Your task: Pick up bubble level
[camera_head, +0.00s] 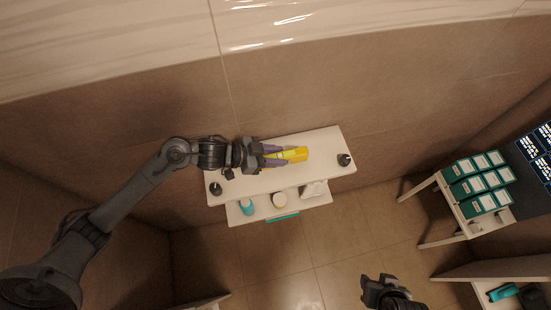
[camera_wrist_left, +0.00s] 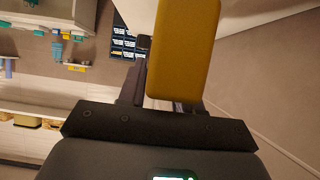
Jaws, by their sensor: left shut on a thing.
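The yellow bubble level (camera_head: 297,154) is at the tips of my left gripper (camera_head: 277,155), over the top of the white shelf unit. The gripper's fingers, purplish in the head view, are shut on it. In the left wrist view the bubble level (camera_wrist_left: 183,45) is a plain yellow block sticking up from between the fingers, which it mostly hides. I cannot tell how far it is above the shelf top. My right gripper (camera_head: 374,290) is at the bottom of the head view, away from the shelf unit; its jaw opening is unclear.
The white shelf top (camera_head: 325,143) carries a small dark object (camera_head: 344,159) at its right end and another (camera_head: 215,188) at its left. A lower level holds a teal item (camera_head: 247,207) and a white round item (camera_head: 280,199). Green binders (camera_head: 468,188) stand far right.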

